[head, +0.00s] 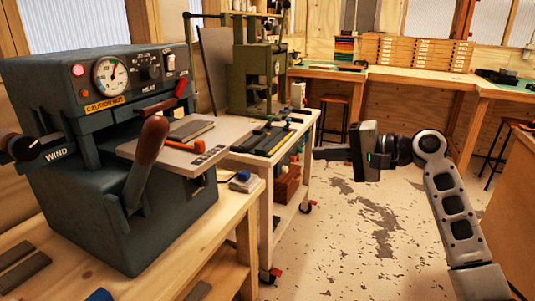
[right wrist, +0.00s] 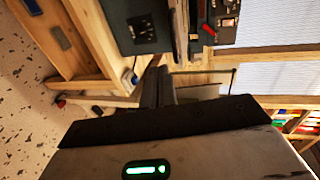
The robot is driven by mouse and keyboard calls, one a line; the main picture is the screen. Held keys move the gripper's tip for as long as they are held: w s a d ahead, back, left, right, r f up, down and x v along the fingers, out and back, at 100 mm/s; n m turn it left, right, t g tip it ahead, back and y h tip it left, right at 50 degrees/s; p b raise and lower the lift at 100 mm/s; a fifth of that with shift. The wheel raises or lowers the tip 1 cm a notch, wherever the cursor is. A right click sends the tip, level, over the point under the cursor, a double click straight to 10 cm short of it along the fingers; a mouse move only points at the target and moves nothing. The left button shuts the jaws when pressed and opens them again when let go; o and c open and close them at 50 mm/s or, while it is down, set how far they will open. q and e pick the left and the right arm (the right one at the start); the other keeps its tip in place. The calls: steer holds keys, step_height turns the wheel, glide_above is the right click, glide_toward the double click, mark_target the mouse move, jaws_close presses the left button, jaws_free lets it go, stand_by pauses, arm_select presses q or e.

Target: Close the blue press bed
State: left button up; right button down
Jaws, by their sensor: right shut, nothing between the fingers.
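The blue-grey press (head: 120,215) stands on the wooden bench at the left, with a gauge and a "HEAT" panel on top. Its flat grey bed (head: 140,148) is slid out to the right from under the head. An orange handle (head: 184,146) is on the bed, and a darker flat piece lies on top. My right gripper (head: 318,154) is shut and empty over open floor, to the right of the bed and apart from it. In the right wrist view, its fingers (right wrist: 155,87) point toward the benches. My left gripper is not in view.
A brown-handled lever (head: 150,140) rises in front of the bed and partly hides it. A green press (head: 252,75) stands behind on a wheeled cart (head: 290,185). Dark bars lie on the cart top.

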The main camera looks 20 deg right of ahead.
step_height(320, 180, up, 2)
steer(key=p, duration=0.2)
glide_toward(255, 144)
steer(key=shift+y, duration=0.4)
steer(key=x, duration=0.5)
steer(key=shift+w+f, duration=0.2)
steer(key=shift+f, duration=0.05)
steer(key=shift+x, duration=0.75)
steer(key=shift+f, duration=0.1)
